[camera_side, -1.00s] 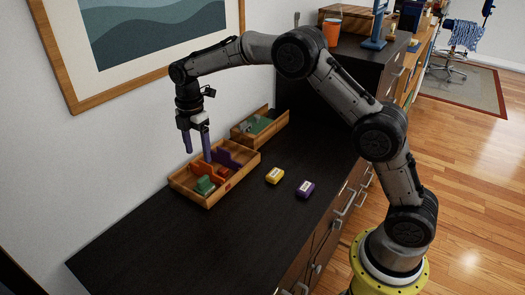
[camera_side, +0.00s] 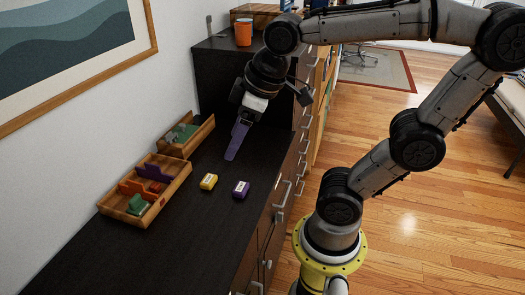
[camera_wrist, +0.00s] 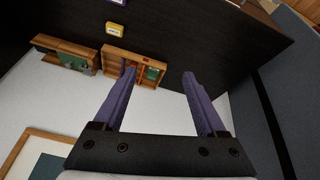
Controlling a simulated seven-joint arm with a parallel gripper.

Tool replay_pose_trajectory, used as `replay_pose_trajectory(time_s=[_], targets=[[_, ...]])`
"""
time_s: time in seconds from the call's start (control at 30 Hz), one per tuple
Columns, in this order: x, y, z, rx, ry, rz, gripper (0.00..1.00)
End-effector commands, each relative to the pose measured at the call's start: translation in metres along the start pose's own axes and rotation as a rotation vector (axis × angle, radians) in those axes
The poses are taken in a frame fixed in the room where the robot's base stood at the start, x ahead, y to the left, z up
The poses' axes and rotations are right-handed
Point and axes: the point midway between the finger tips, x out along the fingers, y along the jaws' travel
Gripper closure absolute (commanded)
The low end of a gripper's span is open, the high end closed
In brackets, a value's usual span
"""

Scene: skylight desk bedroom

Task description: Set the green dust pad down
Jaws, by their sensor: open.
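A small green block (camera_side: 138,206), seemingly the green dust pad, lies in the front end of the near wooden tray (camera_side: 172,194), beside red and purple pieces. It also shows in the wrist view (camera_wrist: 152,73). A larger green piece (camera_side: 184,133) lies in the far wooden tray (camera_side: 205,131), with a grey part beside it. My gripper (camera_side: 232,156) is above the dark desk top, right of both trays and apart from them. In the wrist view its purple fingers (camera_wrist: 159,72) are spread wide with nothing between them.
A yellow block (camera_side: 208,182) and a purple block (camera_side: 241,189) lie on the dark desk (camera_side: 190,240), right of the near tray. A taller dark cabinet carrying an orange cup (camera_side: 243,32) stands behind. The front desk area is clear.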

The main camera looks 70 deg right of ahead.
Motion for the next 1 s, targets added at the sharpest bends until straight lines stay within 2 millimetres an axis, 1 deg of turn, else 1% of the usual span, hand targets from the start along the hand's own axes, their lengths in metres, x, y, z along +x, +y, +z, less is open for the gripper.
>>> replay_pose_trajectory(time_s=[0.03,0.1,0.2,0.3,1.0], targets=[[-0.002,-0.004,0.017,0.060,0.024,0.006,0.26],[-0.001,-0.007,0.035,0.134,0.045,0.010,0.26],[0.001,-0.011,0.051,0.205,0.065,0.012,0.26],[0.002,-0.013,0.058,0.238,0.073,0.013,0.26],[0.002,-0.013,0.059,0.243,0.072,0.012,0.26]])
